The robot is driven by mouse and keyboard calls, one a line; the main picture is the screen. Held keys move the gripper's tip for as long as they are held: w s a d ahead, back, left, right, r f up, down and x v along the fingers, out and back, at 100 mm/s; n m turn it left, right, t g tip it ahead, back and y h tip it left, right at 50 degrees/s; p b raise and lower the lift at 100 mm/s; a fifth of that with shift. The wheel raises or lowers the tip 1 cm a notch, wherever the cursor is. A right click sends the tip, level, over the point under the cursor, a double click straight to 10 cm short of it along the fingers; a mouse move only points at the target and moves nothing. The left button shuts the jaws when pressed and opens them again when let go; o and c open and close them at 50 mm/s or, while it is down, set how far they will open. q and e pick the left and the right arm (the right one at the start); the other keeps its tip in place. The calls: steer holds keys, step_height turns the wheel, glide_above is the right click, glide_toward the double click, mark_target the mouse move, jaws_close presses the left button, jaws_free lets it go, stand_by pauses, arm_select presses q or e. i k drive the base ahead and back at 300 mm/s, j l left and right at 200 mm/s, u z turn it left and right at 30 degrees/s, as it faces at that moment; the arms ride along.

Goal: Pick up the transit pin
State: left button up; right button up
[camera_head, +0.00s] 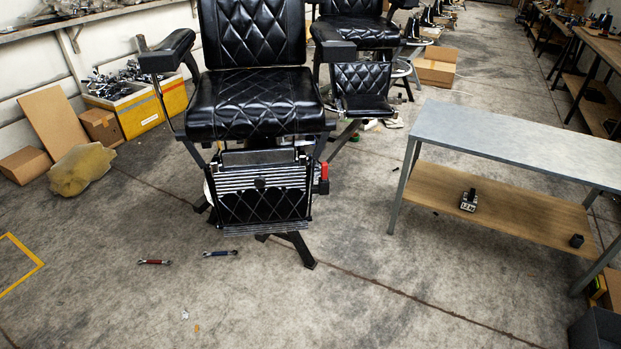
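A black quilted barber chair (258,100) stands upright left of centre, with a ribbed metal and black footrest (264,190) at its front. A small red part (324,172) sits at the right side of the footrest, with a dark part just below it. I cannot tell for sure whether this red part is the transit pin. No other thing in view is clearly a transit pin. Neither of my grippers is in view.
A red-handled tool (154,262) and a blue-handled tool (220,253) lie on the floor. A grey-topped table (520,145) with a wooden lower shelf (500,215) stands right. Boxes and a yellow bin (145,110) are at left. The front floor is mostly clear.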

mark_target(323, 173)
steer(key=i+l+u, duration=0.15)
steer(key=u, duration=1.1)
steer(key=i+l+u, duration=0.1)
steer(key=l+u, duration=0.9)
steer(key=l, duration=0.4)
steer(key=l+u, duration=0.2)
steer(key=l, duration=0.45)
steer(key=k+l+u, duration=0.25)
steer(key=l, duration=0.35)
steer(key=k+l, duration=0.1)
steer(key=l, duration=1.15)
steer(key=k+l, duration=0.15)
steer(key=l, duration=0.45)
steer(key=i+l, duration=0.35)
steer(key=l+u, duration=0.05)
steer(key=l, duration=0.05)
